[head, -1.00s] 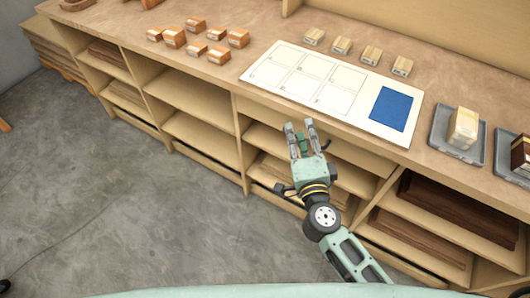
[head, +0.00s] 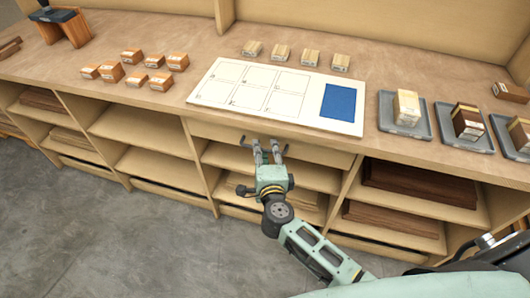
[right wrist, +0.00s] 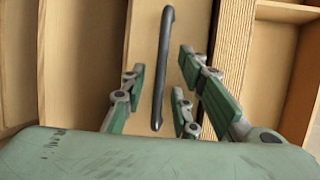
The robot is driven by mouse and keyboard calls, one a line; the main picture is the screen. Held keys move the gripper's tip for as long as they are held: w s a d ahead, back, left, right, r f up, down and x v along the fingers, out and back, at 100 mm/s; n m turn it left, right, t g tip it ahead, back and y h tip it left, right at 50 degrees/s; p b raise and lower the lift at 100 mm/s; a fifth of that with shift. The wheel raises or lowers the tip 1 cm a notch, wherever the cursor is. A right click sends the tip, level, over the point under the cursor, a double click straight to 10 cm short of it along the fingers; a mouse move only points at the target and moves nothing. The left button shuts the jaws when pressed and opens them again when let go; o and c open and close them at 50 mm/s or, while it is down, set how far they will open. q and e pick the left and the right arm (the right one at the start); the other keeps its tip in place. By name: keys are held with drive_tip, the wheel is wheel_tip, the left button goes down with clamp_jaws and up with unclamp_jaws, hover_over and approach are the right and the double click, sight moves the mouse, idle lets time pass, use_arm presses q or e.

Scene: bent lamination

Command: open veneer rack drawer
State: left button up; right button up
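The veneer rack drawer (head: 322,155) is a wide, pale wood front just under the tabletop, and it looks closed. Its dark bar handle (right wrist: 164,60) shows in the right wrist view, running lengthwise between my fingers. My right gripper (head: 266,146) is at the drawer front in the head view. In the right wrist view, my right gripper (right wrist: 160,80) is open, with green-padded fingers on both sides of the handle and visible gaps to it. Part of the handle is hidden behind the fingers in the head view. My left gripper is not in view.
Open shelves with dark veneer sheets (head: 420,185) lie below the tabletop. On top are a white board with a blue patch (head: 342,102), small wood blocks (head: 127,56), and grey trays (head: 388,118). The grey floor (head: 120,235) in front is clear.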

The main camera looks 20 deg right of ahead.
clamp_jaws()
drive_tip(key=shift+s, duration=0.1)
idle(0.5)
